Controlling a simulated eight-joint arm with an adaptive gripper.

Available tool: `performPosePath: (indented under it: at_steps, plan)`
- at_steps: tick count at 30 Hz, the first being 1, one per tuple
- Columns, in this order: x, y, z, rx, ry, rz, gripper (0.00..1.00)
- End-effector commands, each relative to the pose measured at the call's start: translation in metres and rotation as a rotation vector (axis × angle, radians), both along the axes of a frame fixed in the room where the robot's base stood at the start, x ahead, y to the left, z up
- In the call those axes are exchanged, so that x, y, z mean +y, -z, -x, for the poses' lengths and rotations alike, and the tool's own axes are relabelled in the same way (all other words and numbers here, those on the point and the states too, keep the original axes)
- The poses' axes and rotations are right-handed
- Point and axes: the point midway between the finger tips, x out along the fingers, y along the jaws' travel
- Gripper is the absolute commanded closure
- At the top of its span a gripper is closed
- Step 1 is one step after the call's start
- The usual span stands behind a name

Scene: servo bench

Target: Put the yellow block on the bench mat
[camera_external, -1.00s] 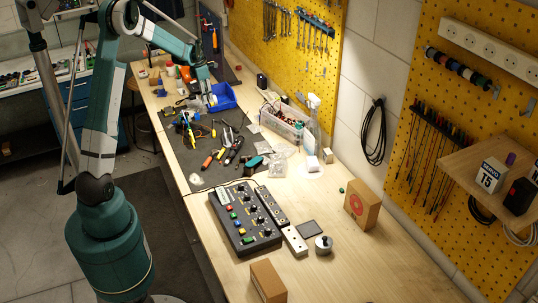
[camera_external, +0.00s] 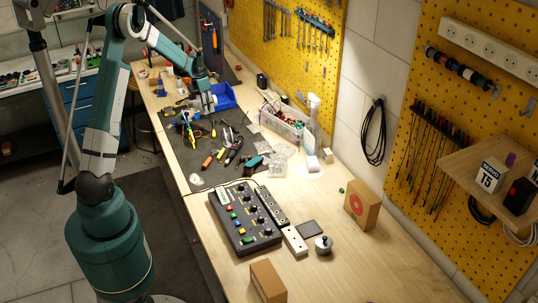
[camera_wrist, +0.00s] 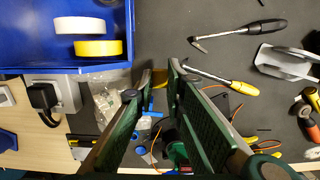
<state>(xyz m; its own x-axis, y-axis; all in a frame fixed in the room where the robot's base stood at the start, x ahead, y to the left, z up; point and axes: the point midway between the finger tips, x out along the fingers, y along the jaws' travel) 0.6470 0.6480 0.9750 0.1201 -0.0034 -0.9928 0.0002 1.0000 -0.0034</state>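In the wrist view the yellow block (camera_wrist: 160,77) shows as a small yellow patch between the tips of my gripper (camera_wrist: 161,76). The green fingers are close together on either side of it and hide most of it. The dark bench mat (camera_wrist: 235,70) lies below the fingertips. In the external view my gripper (camera_external: 211,108) is low over the far part of the mat (camera_external: 188,158), in front of the blue bin. The block cannot be made out there.
The blue bin (camera_external: 226,90) holds a white roll (camera_wrist: 80,25) and a yellow roll (camera_wrist: 98,47). Bare mat shows around the screwdrivers.

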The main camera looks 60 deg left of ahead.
Motion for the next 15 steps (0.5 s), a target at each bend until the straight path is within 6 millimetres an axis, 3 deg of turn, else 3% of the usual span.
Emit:
performPosePath:
  at_steps: [15]
  plan:
    - [0.000, 0.037, 0.000, 0.000, 0.000, 0.000, 0.91]
